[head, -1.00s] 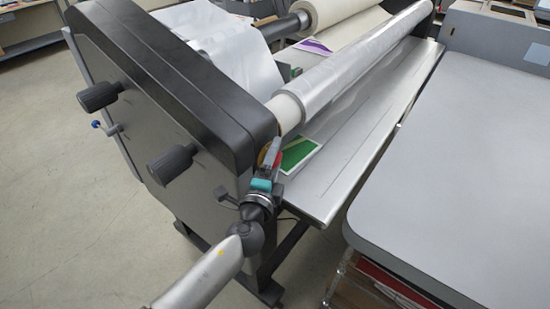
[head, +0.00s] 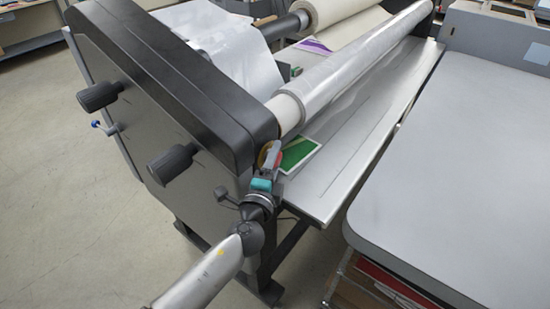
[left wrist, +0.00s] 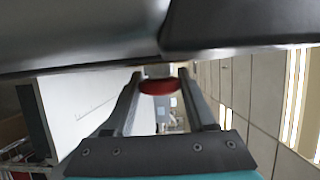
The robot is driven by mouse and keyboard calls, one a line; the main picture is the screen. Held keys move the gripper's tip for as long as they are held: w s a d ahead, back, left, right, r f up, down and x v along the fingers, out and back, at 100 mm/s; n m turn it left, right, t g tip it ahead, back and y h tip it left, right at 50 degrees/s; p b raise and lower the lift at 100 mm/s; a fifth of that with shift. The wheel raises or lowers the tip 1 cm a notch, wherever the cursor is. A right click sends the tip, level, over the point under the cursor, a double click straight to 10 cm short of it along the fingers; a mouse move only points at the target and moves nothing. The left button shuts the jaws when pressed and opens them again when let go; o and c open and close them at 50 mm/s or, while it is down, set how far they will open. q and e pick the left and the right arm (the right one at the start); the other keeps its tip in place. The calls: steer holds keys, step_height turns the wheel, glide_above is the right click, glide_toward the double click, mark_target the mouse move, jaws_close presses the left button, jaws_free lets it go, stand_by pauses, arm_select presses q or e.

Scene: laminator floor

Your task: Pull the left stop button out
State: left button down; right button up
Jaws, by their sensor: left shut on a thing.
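The left stop button (left wrist: 158,87) shows as a red cap between my left fingers in the left wrist view. In the head view a bit of its red (head: 278,158) shows beside the fingers, next to a yellow part at the near end of the laminator. My left gripper (head: 271,154) is shut on the button. In the left wrist view its two fingers (left wrist: 159,82) stand on either side of the cap. The fingers and wrist hide most of the button in the head view. My right gripper is out of view.
The laminator's dark side panel (head: 190,130) with two black knobs stands left of my gripper. A film roll (head: 350,70) lies above the feed table (head: 345,165), where a green-and-white sheet (head: 298,152) lies. A grey table (head: 470,160) stands at the right.

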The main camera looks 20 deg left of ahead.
arm_select(q)
steer(key=shift+s+d+b, duration=0.25)
steer(key=shift+d+b, duration=0.1)
steer(key=shift+d, duration=0.35)
steer(key=shift+c, duration=1.2)
jaws_free()
steer(key=s+b, duration=0.3)
steer(key=s, duration=1.2)
steer(key=shift+d+b, duration=0.3)
steer(key=shift+b, duration=0.1)
steer(key=shift+s, duration=0.1)
